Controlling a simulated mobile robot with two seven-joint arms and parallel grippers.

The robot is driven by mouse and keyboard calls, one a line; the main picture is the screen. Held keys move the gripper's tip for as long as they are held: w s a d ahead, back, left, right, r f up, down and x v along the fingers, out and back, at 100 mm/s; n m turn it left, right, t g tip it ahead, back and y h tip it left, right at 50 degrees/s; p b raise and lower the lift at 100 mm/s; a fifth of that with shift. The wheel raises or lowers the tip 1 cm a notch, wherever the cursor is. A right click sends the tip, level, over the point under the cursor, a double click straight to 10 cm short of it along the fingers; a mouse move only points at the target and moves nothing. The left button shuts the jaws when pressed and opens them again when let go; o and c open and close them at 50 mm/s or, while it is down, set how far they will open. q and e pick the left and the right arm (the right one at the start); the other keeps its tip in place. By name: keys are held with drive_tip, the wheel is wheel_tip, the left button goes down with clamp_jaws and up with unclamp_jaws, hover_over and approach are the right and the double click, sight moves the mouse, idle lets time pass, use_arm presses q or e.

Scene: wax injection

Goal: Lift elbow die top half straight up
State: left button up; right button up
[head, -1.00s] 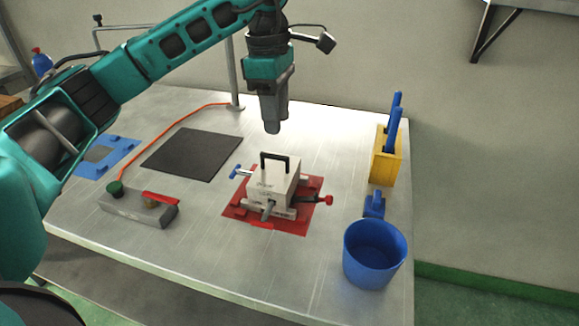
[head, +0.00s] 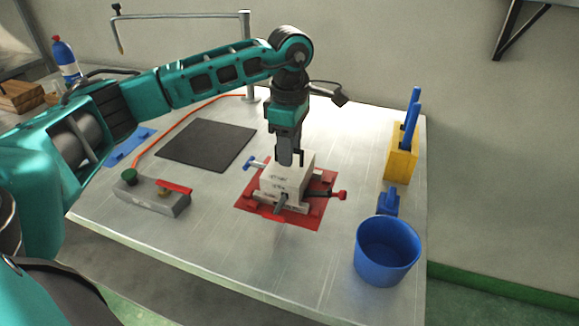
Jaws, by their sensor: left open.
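The elbow die top half (head: 286,178) is a pale block with a dark handle on top. It sits on the lower part of the die, on a red mat (head: 313,217) on the table. My left gripper (head: 289,162) points straight down at the dark handle (head: 301,156) and covers much of it. The gripper is open; whether its fingers touch the handle cannot be seen. A blue-handled pin (head: 250,163), a red-knobbed clamp (head: 340,195) and a grey nozzle (head: 281,205) stick out around the die. My right gripper is not in view.
A dark flat mat (head: 205,145) lies behind left. A grey block with green and red parts (head: 152,194) stands at left. A blue bucket (head: 386,252), a small blue piece (head: 388,202) and a yellow holder (head: 400,160) stand at right. The front table is clear.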

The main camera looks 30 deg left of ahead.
use_arm(q)
drive_tip(key=shift+a+f, duration=0.1)
drive_tip(key=shift+f, duration=0.55)
clamp_jaws()
drive_tip(key=shift+r, duration=0.1)
idle(0.8)
